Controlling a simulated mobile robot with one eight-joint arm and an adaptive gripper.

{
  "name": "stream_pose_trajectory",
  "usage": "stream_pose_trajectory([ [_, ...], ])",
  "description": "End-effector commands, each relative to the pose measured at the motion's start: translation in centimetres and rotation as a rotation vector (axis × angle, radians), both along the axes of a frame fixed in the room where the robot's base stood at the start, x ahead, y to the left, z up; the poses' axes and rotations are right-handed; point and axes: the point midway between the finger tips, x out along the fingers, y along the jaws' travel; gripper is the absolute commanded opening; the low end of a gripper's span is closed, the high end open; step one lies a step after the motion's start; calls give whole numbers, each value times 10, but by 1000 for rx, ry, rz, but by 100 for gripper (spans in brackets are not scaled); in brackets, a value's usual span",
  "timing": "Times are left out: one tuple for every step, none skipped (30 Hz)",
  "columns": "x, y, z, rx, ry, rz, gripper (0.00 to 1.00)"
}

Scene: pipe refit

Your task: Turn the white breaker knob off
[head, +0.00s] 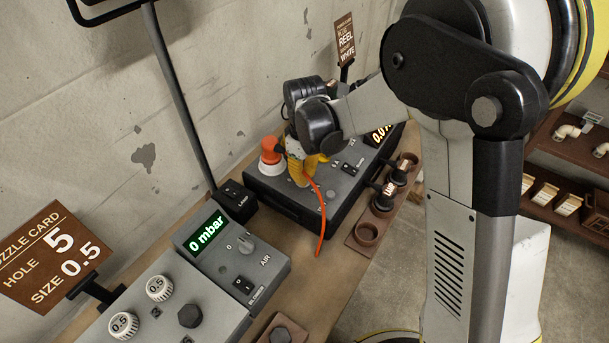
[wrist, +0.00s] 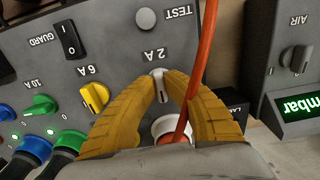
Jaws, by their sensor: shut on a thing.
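The white breaker knob (wrist: 158,74) sits on the grey panel (wrist: 225,60) below the "2 A" label in the wrist view. My gripper (wrist: 163,88) has its two yellow fingers closed around it, one on each side. A dark pointer line shows on the knob, running roughly up and down in the picture. In the head view my gripper (head: 303,172) is down on the panel beside the orange-and-white plug, and it hides the knob.
An orange cable (wrist: 198,70) passes close by the right finger from a white socket (wrist: 172,126). A yellow knob (wrist: 95,97), a green knob (wrist: 41,106) and a guard switch (wrist: 70,40) lie to the left. The air unit (head: 235,250) stands in front of the panel.

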Motion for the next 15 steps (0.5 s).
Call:
stream_pose_trajectory([
  [0, 0, 0, -1, 1, 10, 0],
  [0, 0, 0, -1, 1, 15, 0],
  [0, 0, 0, 0, 1, 20, 0],
  [0, 0, 0, 0, 1, 24, 0],
  [0, 0, 0, 0, 1, 27, 0],
  [0, 0, 0, -1, 1, 30, 0],
  [0, 0, 0, -1, 1, 32, 0],
  [0, 0, 0, -1, 1, 33, 0],
  [0, 0, 0, -1, 1, 34, 0],
  [0, 0, 0, -1, 1, 34, 0],
  [0, 0, 0, -1, 1, 34, 0],
  [0, 0, 0, -1, 1, 34, 0],
  [0, 0, 0, -1, 1, 33, 0],
  [0, 0, 0, -1, 1, 33, 0],
  [0, 0, 0, -1, 1, 33, 0],
])
